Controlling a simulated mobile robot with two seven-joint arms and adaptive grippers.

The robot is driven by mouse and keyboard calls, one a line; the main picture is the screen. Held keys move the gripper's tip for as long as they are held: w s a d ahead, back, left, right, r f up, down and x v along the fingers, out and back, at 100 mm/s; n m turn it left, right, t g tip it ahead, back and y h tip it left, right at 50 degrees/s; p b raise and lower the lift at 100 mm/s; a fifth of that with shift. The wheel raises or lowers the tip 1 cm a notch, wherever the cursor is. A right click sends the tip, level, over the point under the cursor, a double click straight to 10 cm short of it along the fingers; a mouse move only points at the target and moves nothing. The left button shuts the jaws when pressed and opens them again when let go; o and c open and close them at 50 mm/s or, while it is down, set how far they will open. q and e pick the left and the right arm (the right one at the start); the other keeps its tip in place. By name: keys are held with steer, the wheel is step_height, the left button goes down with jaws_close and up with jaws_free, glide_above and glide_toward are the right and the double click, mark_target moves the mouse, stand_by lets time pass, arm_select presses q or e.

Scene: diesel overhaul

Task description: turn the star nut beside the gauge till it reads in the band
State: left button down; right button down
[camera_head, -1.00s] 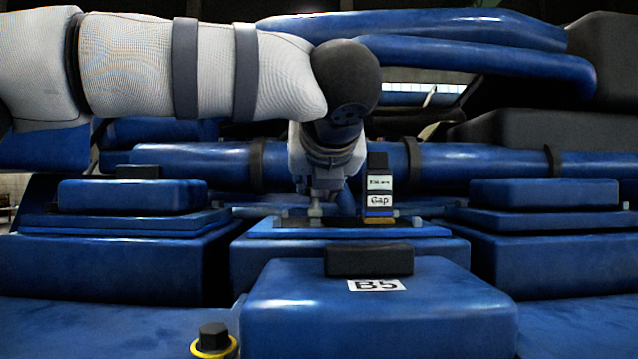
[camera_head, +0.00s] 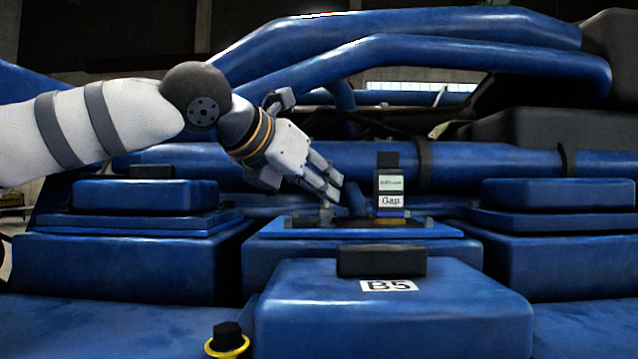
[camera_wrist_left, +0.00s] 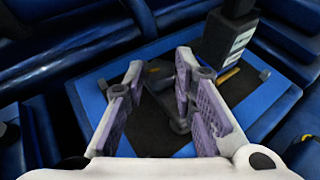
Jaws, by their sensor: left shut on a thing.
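The gauge (camera_head: 390,185) is a dark upright block with white labels, one reading "Gap", on the middle blue-rimmed housing. It also shows in the left wrist view (camera_wrist_left: 225,42). The star nut (camera_wrist_left: 158,76) is a dark piece with a yellowish mark, left of the gauge; in the head view only a small grey part (camera_head: 325,211) shows under the fingers. My left gripper (camera_head: 334,189) comes in tilted from the upper left. In the wrist view its fingers (camera_wrist_left: 160,68) stand either side of the nut, shut on it. The gauge reading is too small to tell. My right gripper is out of view.
A yellow strip (camera_wrist_left: 228,75) lies at the gauge's foot. A blue cover marked B5 (camera_head: 390,300) with a black block stands in front. Blue pipes (camera_head: 480,165) run behind the gauge. A black bolt with a yellow ring (camera_head: 227,340) is at front left.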

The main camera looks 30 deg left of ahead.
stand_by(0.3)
arm_select(q)
steer(key=c, duration=1.3)
jaws_free()
steer(key=shift+c, duration=0.2)
steer(key=v, duration=1.2)
steer(key=shift+a, duration=0.1)
